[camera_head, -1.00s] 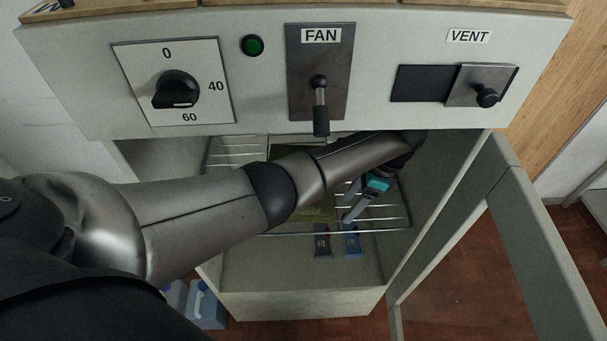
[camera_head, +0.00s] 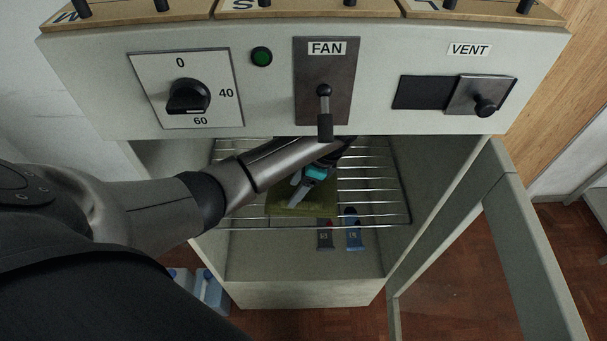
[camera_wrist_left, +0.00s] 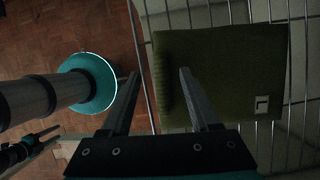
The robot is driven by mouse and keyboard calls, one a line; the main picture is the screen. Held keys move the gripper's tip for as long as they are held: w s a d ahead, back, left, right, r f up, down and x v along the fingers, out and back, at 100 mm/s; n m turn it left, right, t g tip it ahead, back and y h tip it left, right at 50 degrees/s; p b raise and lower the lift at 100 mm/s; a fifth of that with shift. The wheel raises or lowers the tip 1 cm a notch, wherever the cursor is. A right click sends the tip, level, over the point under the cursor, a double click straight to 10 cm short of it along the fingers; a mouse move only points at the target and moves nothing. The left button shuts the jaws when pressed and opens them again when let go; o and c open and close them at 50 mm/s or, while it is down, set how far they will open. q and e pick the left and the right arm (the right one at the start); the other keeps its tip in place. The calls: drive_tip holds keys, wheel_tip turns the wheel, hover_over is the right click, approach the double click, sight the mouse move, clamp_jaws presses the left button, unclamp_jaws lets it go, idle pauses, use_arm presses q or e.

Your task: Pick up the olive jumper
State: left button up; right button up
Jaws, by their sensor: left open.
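The olive jumper (camera_head: 325,206) lies folded flat on a wire rack inside the open cabinet, partly covered by my left gripper in the head view. In the left wrist view the jumper (camera_wrist_left: 220,65) shows a ribbed left edge and a small pale label marked L near its lower right corner. My left gripper (camera_head: 295,194) is open and empty above the jumper's left part. In the left wrist view the gripper (camera_wrist_left: 158,74) has one finger left of the ribbed edge and the other over the cloth.
The wire rack (camera_head: 380,190) has bare bars right of the jumper. A dark packet (camera_head: 325,236) and a blue packet (camera_head: 353,232) lie below it. The control panel with the FAN lever (camera_head: 325,110) overhangs the opening. An open door (camera_head: 520,230) stands at the right.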

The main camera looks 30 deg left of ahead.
sight(287, 201)
use_arm(q)
drive_tip(key=x, duration=0.5)
drive_tip(key=shift+b, duration=0.35)
drive_tip(key=shift+d, duration=0.1)
clamp_jaws()
idle(0.3)
idle(0.9)
